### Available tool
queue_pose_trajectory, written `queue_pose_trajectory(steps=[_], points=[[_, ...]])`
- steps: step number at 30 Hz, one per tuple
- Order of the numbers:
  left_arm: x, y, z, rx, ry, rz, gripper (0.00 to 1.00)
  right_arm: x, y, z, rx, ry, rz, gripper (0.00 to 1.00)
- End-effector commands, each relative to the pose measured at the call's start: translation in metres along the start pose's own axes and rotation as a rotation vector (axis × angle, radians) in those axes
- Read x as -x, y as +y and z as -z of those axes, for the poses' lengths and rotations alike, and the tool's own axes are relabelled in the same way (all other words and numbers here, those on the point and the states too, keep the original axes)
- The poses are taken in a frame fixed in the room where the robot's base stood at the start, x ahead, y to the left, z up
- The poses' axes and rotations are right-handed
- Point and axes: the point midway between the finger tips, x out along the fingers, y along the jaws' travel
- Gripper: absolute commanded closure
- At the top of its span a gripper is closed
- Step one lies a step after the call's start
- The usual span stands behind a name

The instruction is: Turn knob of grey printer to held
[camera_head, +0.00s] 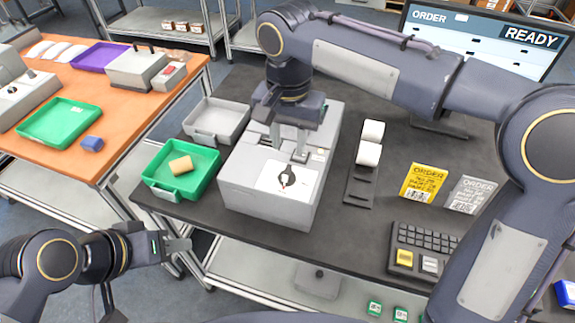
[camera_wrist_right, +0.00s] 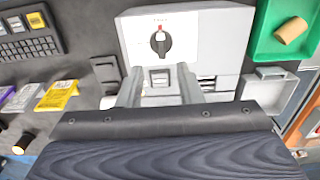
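The grey printer (camera_head: 262,203) stands on the dark table in the middle of the head view. Its black knob (camera_head: 288,175) sits on a white plate, with a red mark toward the front edge. The right wrist view shows the printer (camera_wrist_right: 215,45) and the knob (camera_wrist_right: 160,40), red mark toward the picture's top. My right gripper (camera_head: 290,148) points down over the printer, just behind the knob and apart from it. Its fingers (camera_wrist_right: 160,88) are spread with nothing held. My left gripper (camera_head: 180,246) is at the lower left, away from the printer; its opening is unclear.
A green tray (camera_head: 150,184) with a tan piece (camera_head: 181,165) and a grey tray (camera_head: 205,138) lie left of the printer. A holder with white rolls (camera_head: 369,144), order cards (camera_head: 424,184) and a keypad (camera_head: 425,240) are to the right. A screen (camera_head: 480,45) stands behind.

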Motion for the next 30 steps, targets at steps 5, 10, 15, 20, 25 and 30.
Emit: queue_pose_trajectory(steps=[5, 10, 15, 20, 25, 30], points=[[-0.001, 0.0, 0.0, 0.0, 0.0, 0.0, 0.64, -0.02, -0.002, 0.0, -0.005, -0.003, -0.007, 0.67], [0.0, 0.0, 0.0, 0.0, 0.0, 0.0, 0.64, -0.048, -0.002, 0.0, -0.005, -0.004, -0.005, 0.67], [0.001, 0.0, 0.0, 0.0, 0.0, 0.0, 0.64, -0.069, -0.002, 0.0, -0.005, -0.002, -0.004, 0.67], [0.001, 0.0, 0.0, 0.0, 0.0, 0.0, 0.64, -0.077, -0.002, 0.0, -0.006, -0.002, -0.002, 0.67], [0.001, 0.0, 0.0, 0.0, 0.0, 0.0, 0.64, -0.077, -0.002, 0.0, -0.005, -0.001, -0.001, 0.67], [0.001, 0.0, 0.0, 0.0, 0.0, 0.0, 0.64, -0.077, -0.002, 0.0, -0.005, -0.001, -0.001, 0.82]])
